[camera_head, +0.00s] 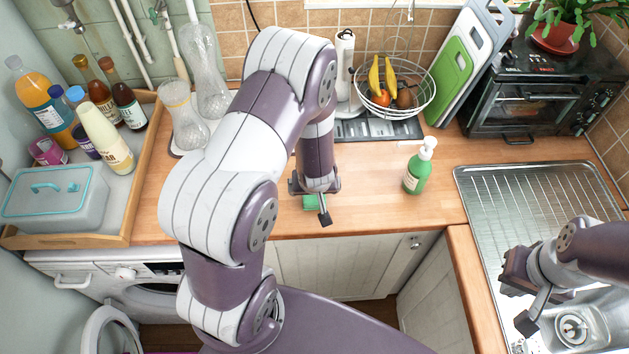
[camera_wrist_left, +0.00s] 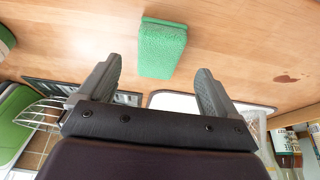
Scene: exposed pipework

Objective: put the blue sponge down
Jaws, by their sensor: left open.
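A green sponge (camera_head: 310,202) lies on the wooden counter, partly hidden by my left gripper (camera_head: 316,203); I see no blue sponge. The left wrist view shows the sponge (camera_wrist_left: 163,48) as a green block with a darker green face, resting on the wood. My left gripper's two fingers stand apart there, and the sponge lies just beyond their tips, roughly between them, with no finger touching it. My right gripper (camera_head: 522,296) is over the sink at the lower right, its fingers apart and nothing between them.
A green soap bottle (camera_head: 416,170) stands on the counter to the right. A wire fruit basket (camera_head: 395,92) is behind. A wooden tray (camera_head: 140,190) with bottles is at left. The metal sink drainer (camera_head: 535,190) is at right. Counter between sponge and soap bottle is clear.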

